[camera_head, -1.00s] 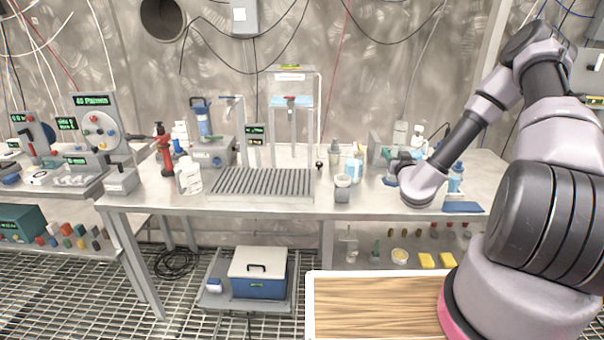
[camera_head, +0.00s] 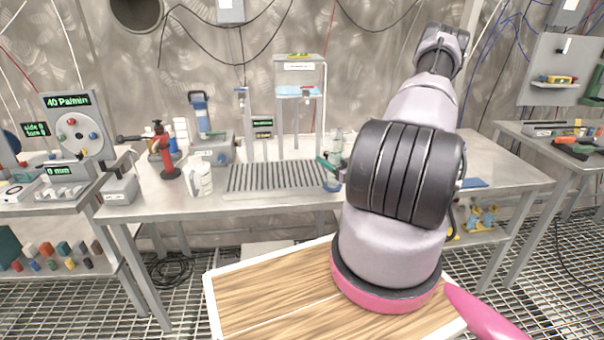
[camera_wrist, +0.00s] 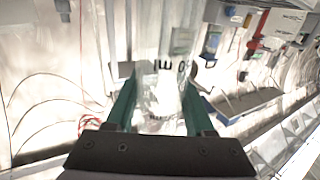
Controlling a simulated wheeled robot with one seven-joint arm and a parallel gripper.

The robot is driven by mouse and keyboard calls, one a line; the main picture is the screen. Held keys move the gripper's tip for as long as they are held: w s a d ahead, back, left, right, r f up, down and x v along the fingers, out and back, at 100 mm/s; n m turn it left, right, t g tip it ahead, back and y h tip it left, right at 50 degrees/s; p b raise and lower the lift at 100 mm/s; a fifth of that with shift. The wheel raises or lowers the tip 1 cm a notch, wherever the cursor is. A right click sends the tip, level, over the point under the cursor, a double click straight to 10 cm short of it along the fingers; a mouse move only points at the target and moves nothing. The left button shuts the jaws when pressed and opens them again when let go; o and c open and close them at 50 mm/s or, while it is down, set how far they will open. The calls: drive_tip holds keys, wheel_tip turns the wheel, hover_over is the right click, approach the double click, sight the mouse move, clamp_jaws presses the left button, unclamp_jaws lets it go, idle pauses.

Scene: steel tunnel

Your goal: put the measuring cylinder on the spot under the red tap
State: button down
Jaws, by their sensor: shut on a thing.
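The measuring cylinder is a clear, thin-walled vessel that shows in the wrist view (camera_wrist: 160,96) between my two teal fingers. My gripper (camera_wrist: 158,108) is shut on it. In the head view my gripper (camera_head: 331,168) is at the right end of the slatted drip tray (camera_head: 270,180), with a bluish foot of the cylinder (camera_head: 331,186) just below it. I cannot tell whether that foot touches anything.
A second tap (camera_head: 241,92) stands left of the tank. A white jug (camera_head: 200,178), a red stand (camera_head: 165,155) and a blue-topped device (camera_head: 201,120) are at the left of the steel table (camera_head: 150,200).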

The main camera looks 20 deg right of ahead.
drive_tip(key=shift+s+d+f, duration=0.2)
drive_tip(key=shift+s+d, duration=0.05)
drive_tip(key=shift+s, duration=0.15)
drive_tip(key=w+a, duration=0.1)
drive_tip(key=w, duration=0.4)
drive_tip(key=w+a+f, duration=0.1)
drive_tip(key=w, duration=0.5)
drive_tip(key=w+a, duration=0.1)
drive_tip(key=w, duration=0.5)
drive_tip(key=shift+f, duration=0.25)
